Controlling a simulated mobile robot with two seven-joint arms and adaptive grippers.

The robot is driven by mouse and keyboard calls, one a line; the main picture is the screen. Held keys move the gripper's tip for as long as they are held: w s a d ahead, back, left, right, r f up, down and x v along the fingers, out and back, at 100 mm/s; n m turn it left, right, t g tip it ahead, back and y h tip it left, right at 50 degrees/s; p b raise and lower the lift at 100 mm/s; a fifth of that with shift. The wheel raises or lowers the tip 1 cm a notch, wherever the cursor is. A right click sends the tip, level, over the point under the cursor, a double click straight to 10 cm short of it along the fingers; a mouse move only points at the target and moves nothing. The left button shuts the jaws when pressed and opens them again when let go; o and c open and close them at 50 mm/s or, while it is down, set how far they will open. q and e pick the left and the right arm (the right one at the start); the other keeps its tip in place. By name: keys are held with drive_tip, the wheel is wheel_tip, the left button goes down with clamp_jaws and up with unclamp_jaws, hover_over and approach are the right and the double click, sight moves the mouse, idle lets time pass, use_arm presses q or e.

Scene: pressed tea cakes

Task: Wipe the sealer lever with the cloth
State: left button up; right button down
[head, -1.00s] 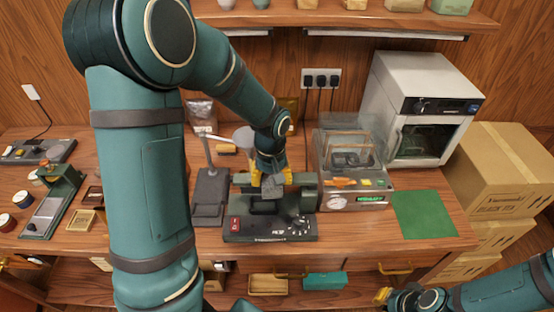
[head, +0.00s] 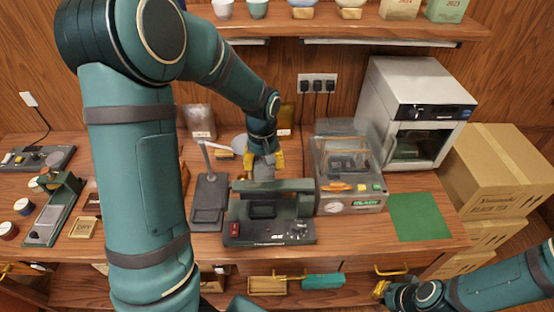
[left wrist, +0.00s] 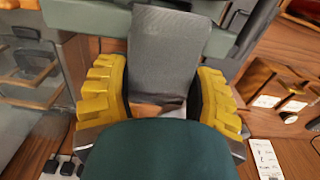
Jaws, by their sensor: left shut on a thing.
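The dark green sealer (head: 270,232) stands at the front middle of the bench. Its lever (head: 285,185) is the long bar across its top, and it also shows along the top of the left wrist view (left wrist: 85,16). My left gripper (head: 264,161) is just behind the lever, pointing down. Its yellow fingers are shut on a grey cloth (left wrist: 170,50), which hangs between them close to the lever; I cannot tell whether they touch. In the head view the cloth's lower part is hidden behind the lever. My right gripper (head: 381,290) is low at the right, clear of the bench.
A vacuum machine with a clear lid (head: 349,190) stands close right of the sealer. A dark stand with an upright post (head: 209,195) is close on the left. A green mat (head: 420,217) lies at the right, before a white oven (head: 420,110).

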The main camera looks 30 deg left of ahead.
use_arm(q)
drive_tip(key=shift+w+a+r+p, duration=0.1)
drive_tip(key=shift+r+p, duration=0.2)
drive_tip(key=shift+r, duration=1.45)
